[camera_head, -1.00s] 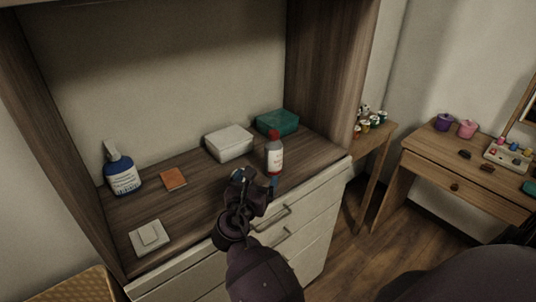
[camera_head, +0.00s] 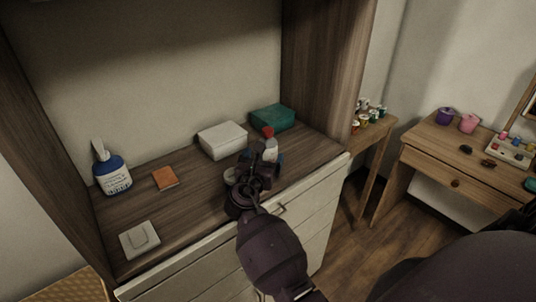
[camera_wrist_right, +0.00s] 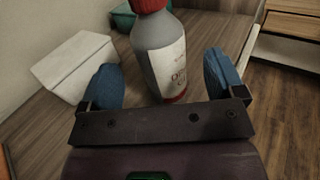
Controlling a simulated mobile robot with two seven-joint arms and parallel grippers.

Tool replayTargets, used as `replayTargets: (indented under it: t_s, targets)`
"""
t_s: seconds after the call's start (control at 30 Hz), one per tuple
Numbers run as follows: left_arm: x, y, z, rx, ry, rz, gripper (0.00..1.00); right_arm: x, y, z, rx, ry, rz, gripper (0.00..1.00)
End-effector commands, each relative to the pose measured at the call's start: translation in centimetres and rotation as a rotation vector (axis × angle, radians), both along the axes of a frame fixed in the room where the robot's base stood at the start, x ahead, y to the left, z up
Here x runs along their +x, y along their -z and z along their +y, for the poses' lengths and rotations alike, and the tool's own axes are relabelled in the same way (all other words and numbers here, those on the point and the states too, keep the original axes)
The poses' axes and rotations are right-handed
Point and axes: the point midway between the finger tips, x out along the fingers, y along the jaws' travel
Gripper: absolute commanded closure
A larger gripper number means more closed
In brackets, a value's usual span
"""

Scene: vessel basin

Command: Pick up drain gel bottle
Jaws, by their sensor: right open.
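A grey bottle with a red cap, a white label and a red base band (camera_head: 271,146) stands upright near the right end of the wooden counter. In the head view my right gripper (camera_head: 262,162) is in front of it and hides its lower part. In the right wrist view the bottle (camera_wrist_right: 163,58) stands between the two blue fingers of my open right gripper (camera_wrist_right: 160,72), with a gap on each side. Its label is only partly readable. A blue bottle with a white top (camera_head: 112,173) stands at the counter's left end. My left gripper is not in view.
A white box (camera_head: 222,140) and a teal box (camera_head: 272,118) stand behind the red-capped bottle. An orange square (camera_head: 165,178) and a white square plate (camera_head: 139,240) lie on the counter's left part. Drawers with handles (camera_head: 283,208) are below the front edge.

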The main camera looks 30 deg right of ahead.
Motion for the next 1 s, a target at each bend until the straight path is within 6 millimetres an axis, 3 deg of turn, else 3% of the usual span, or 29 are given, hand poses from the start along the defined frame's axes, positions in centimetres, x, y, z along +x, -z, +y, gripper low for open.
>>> replayTargets:
  t_s: [0.3,0.63,1.0]
  targets:
    - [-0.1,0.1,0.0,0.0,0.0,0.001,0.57,2.6,0.1,-3.1,-0.001,0.0,0.0,0.12]
    - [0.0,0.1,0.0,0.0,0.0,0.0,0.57,3.0,0.1,-3.6,0.001,-0.001,0.001,0.12]
    - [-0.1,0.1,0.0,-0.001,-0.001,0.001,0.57,2.9,0.1,-3.6,0.0,-0.001,0.0,0.67]
